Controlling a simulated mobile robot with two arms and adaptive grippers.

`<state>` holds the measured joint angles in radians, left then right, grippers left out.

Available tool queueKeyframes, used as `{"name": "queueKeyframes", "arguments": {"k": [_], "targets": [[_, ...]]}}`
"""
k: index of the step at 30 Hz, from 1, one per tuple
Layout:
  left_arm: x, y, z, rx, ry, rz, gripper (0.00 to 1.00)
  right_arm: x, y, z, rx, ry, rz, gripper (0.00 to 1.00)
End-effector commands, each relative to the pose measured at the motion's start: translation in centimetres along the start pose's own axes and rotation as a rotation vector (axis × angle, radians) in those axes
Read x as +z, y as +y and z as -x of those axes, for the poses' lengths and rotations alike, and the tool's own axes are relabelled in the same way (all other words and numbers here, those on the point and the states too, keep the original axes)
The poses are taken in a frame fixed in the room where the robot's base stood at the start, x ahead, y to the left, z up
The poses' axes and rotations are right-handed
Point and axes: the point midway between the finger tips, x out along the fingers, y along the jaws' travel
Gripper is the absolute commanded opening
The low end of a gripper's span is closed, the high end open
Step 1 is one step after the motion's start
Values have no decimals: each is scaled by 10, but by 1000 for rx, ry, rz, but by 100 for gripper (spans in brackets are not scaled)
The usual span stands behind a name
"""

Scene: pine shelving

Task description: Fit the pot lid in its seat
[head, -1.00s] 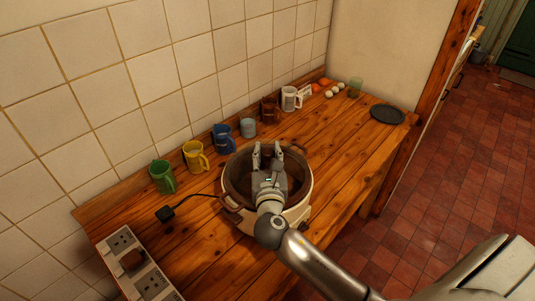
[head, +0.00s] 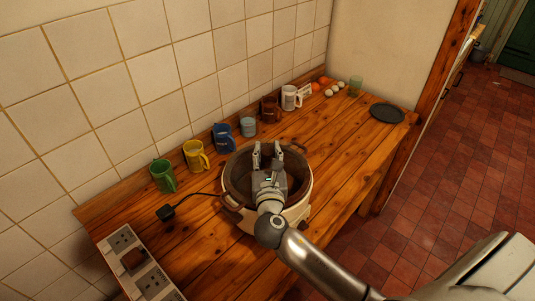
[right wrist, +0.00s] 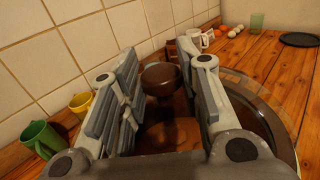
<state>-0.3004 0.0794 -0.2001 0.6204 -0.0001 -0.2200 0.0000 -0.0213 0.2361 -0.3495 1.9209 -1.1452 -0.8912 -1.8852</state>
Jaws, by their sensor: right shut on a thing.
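The cream pot (head: 299,212) stands on the wooden counter with its brown handles showing. My right gripper (head: 267,150) is over the middle of the pot's mouth and shut on the pot lid. In the right wrist view the lid's round brown knob (right wrist: 163,77) sits between the fingers. A clear curved rim shows to the right of the fingers in that view. The hand hides much of the lid, and I cannot tell whether its edge rests evenly in the seat. My left gripper is not in view.
A green mug (head: 162,176), yellow mug (head: 194,156) and blue mug (head: 222,138) line the tiled wall, with more cups behind. A dark round plate (head: 387,113) lies at right. The counter right of the pot is clear.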

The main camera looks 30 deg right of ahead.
Motion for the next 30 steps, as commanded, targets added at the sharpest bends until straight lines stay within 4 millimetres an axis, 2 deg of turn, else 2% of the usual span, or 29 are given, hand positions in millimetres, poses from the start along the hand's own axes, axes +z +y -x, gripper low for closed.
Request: {"name": "queueKeyframes", "arguments": {"k": [25,26,30], "targets": [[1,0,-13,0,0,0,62,-19,0,0,0,-3,0,0],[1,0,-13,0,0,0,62,-19,0,0,0,-3,0,33],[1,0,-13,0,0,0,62,-19,0,0,0,-3,-1,51]]}}
